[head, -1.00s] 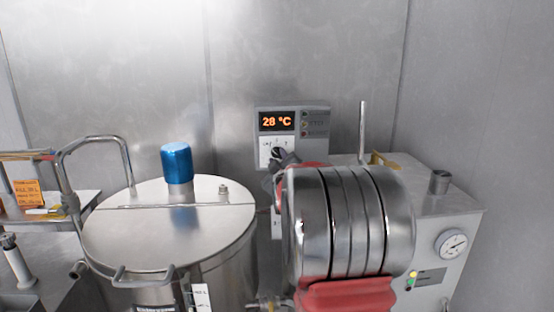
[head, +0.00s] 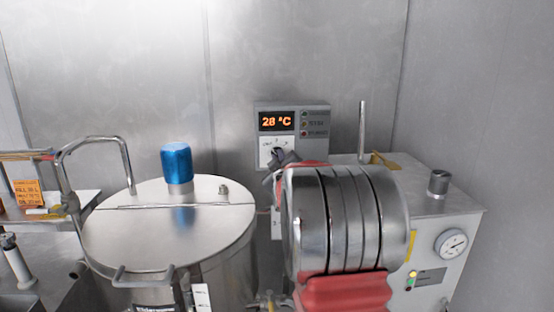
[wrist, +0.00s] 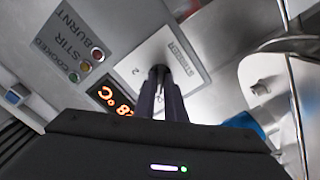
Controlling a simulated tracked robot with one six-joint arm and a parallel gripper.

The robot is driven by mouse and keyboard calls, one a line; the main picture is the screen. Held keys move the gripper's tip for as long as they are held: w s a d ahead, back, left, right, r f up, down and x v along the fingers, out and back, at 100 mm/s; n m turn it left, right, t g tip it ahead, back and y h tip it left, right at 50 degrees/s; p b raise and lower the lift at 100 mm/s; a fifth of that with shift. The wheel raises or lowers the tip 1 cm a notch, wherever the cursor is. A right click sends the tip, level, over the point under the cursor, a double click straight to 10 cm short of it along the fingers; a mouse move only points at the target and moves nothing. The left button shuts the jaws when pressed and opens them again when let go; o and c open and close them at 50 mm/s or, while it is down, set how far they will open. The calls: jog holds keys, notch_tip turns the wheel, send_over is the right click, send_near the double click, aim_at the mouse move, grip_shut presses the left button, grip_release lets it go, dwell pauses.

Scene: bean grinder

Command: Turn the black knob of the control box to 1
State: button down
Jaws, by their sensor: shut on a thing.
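The control box (head: 318,112) is on the back wall, with an orange display reading 28 °C and a white dial plate (head: 264,142). In the upside-down wrist view, the plate (wrist: 193,68) reads STIRRER and a digit 2 shows beside the knob. My gripper (wrist: 160,78) is shut on the small black knob (wrist: 158,70), its dark fingers covering most of it. In the head view, my gripper (head: 277,157) is at the plate's lower edge, partly behind my arm. Which mark the knob points at cannot be told.
A steel vessel (head: 115,235) with a blue cap (head: 177,162) stands to the left. A grey machine (head: 455,213) with a gauge (head: 452,243) and an upright rod (head: 362,128) stands to the right, near my arm. Bare wall lies above the box.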

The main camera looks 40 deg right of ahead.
jog(key=shift+a+f, duration=0.15)
jog(key=m, duration=0.4)
jog(key=shift+f+m, duration=0.1)
jog(key=shift+m, duration=2.2)
jog(key=c, duration=1.8)
grip_release()
jog(key=shift+w, duration=0.1)
